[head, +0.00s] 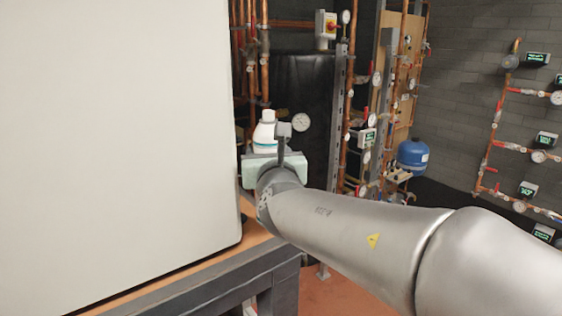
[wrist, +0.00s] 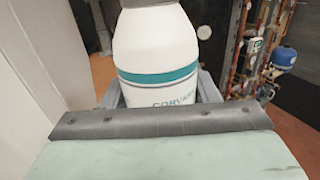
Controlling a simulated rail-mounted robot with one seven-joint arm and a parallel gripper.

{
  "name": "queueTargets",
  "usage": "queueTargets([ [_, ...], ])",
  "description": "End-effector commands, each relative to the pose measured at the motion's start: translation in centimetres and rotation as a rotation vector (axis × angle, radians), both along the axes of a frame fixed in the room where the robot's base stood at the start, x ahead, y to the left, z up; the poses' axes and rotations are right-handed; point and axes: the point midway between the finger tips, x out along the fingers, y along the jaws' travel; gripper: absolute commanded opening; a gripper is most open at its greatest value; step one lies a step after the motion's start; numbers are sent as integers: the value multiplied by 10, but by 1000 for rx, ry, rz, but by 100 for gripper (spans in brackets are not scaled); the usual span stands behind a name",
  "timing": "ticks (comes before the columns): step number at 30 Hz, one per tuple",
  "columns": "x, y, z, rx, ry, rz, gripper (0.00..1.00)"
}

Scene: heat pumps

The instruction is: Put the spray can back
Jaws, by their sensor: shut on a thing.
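The spray can (head: 264,135) is white with a teal band and a narrower white top. My gripper (head: 281,146) is shut on it and holds it upright, just right of the big pale cabinet. In the wrist view the can (wrist: 158,55) fills the upper middle, with teal lettering on its side. Its top is cut off by the frame, and its base is hidden behind the gripper's grey bar. In that view my gripper (wrist: 160,92) has a finger on each side of the can. Whether the can touches any surface below is hidden.
The large pale cabinet (head: 115,130) stands close on the left, on a wooden-topped bench (head: 205,275) with a dark frame. Behind are copper pipes, gauges (head: 301,122) and a blue tank (head: 412,155). Reddish floor (head: 335,297) shows right of the bench.

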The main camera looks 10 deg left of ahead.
Motion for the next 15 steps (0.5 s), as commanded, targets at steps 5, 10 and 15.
queueTargets([
  [5,-2,2,-16,-1,2,1,0],
  [10,-3,2,-20,2,-2,0,0],
  [15,-3,2,-22,2,-1,0,0],
])
